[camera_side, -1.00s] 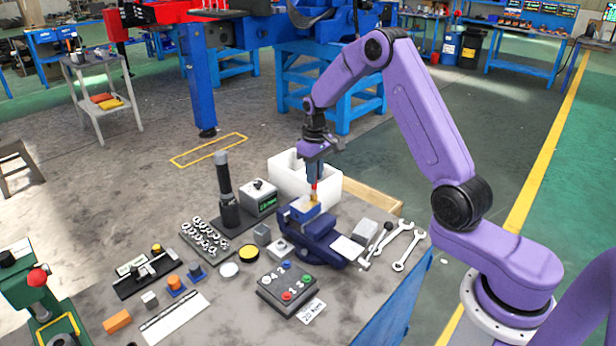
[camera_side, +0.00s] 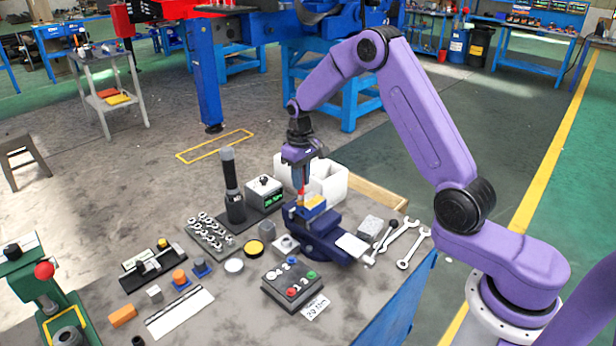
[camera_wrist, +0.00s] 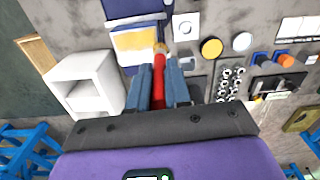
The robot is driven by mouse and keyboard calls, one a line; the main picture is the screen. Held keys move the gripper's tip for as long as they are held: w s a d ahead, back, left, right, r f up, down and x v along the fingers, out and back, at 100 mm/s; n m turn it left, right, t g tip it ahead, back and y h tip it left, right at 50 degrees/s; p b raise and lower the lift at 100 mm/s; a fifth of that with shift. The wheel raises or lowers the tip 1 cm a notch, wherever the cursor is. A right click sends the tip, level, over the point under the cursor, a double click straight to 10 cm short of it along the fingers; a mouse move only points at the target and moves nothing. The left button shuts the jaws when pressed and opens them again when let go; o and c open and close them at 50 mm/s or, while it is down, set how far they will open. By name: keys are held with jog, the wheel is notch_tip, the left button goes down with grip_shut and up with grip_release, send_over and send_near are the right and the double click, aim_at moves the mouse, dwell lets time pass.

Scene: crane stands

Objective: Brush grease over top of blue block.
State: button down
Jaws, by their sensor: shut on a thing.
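The blue block (camera_side: 312,214) sits in the jaws of a dark blue vise (camera_side: 322,240). A yellow-tan layer of grease covers part of its top, and the block also shows in the wrist view (camera_wrist: 133,57). My gripper (camera_side: 301,184) is above the block's left end, shut on the red handle of a brush (camera_wrist: 158,84). The brush points down; its tan bristles are at the block's edge in the wrist view. I cannot tell whether they touch the top. In the side view the bristles are hard to make out.
A white open box (camera_side: 328,181) stands behind the vise. A torch-like black cylinder (camera_side: 232,190), a display box (camera_side: 265,192) and a tray of metal parts (camera_side: 211,235) stand left. A button box (camera_side: 292,284) is in front; wrenches (camera_side: 408,246) lie right.

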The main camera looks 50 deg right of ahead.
jog(key=shift+d, duration=3.75)
jog(key=shift+w+a, duration=0.2)
jog(key=shift+a, duration=3.35)
jog(key=shift+a+r, duration=0.1)
jog(key=shift+a, duration=0.1)
jog(key=shift+r, duration=3.95)
